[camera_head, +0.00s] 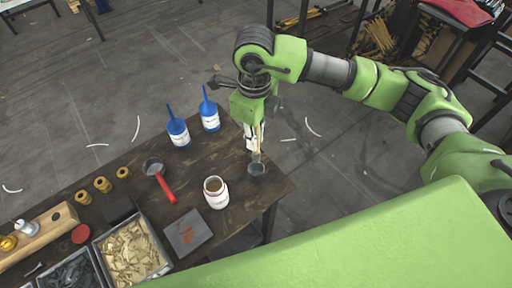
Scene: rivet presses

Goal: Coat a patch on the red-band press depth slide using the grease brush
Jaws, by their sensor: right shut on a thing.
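My right gripper (256,136) points down over the right end of the dark wooden table (240,188). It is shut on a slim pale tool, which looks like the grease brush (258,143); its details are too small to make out. My left gripper is not in view.
A white jar (215,193) stands left of the cup. Two blue-topped bottles (178,133) (210,117) stand at the back edge.

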